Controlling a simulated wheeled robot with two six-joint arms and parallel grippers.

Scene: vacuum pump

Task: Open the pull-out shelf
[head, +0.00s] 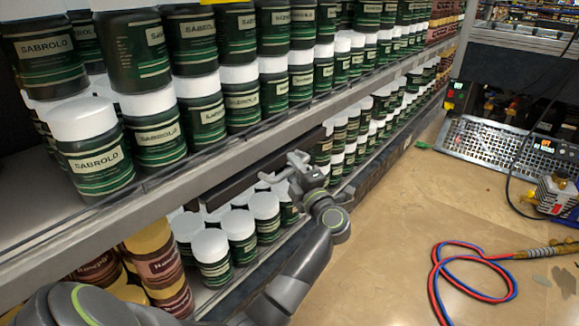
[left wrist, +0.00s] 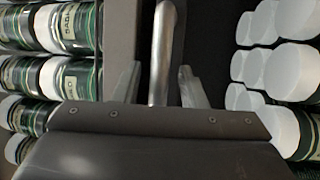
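The pull-out shelf shows as a dark front strip (head: 243,179) under the grey shelf edge, among the rows of jars. A round metal bar (left wrist: 162,50), which looks like its handle, runs down the middle of the left wrist view. My left gripper (head: 287,172) is at the dark strip in the head view. In the left wrist view its two fingers (left wrist: 158,86) stand apart on either side of the bar, with gaps visible, so it is open around the bar. Whether the bar's far end is inside the gripper's depth is hard to tell. My right gripper is not in view.
Green jars with white lids (head: 93,150) fill the upper shelf, and more (head: 240,232) stand below. Brown jars (head: 157,262) stand at lower left. A red and blue hose (head: 437,270) lies on the tan floor (head: 400,225), which is otherwise mostly clear.

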